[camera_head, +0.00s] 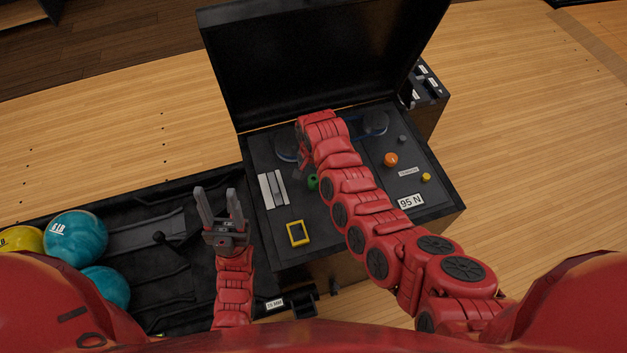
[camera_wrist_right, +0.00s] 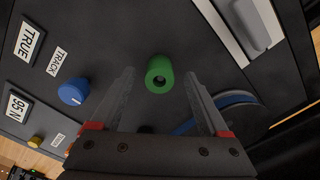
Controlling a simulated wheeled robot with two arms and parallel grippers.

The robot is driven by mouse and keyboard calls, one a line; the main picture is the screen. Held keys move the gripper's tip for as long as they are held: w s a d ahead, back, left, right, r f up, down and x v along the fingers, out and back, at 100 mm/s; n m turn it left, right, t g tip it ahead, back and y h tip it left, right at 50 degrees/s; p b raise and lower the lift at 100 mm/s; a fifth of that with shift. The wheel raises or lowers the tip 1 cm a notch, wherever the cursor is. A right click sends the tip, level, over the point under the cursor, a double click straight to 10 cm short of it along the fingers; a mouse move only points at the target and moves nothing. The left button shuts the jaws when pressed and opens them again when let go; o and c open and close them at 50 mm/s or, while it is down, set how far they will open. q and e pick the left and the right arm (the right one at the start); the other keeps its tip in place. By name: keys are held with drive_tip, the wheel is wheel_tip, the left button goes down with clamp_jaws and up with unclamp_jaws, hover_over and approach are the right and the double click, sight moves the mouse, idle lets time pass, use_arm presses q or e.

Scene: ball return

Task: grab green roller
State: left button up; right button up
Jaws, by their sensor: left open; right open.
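The green roller (camera_head: 313,182) is on the dark panel of the open box, partly hidden behind my right arm in the head view. In the head view my right fingers are mostly hidden by the arm. My left gripper (camera_head: 216,196) is open and empty above the dark ball rack, left of the box.
The panel holds an orange knob (camera_head: 391,160), a yellow frame (camera_head: 298,233), pale strips (camera_head: 272,190) and a 95 N label (camera_head: 411,202). A blue knob (camera_wrist_right: 74,91) lies left of the roller in the wrist view. The raised lid (camera_head: 320,55) stands behind. Bowling balls (camera_head: 76,238) sit at left.

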drive_tip(key=shift+f, duration=0.7)
clamp_jaws()
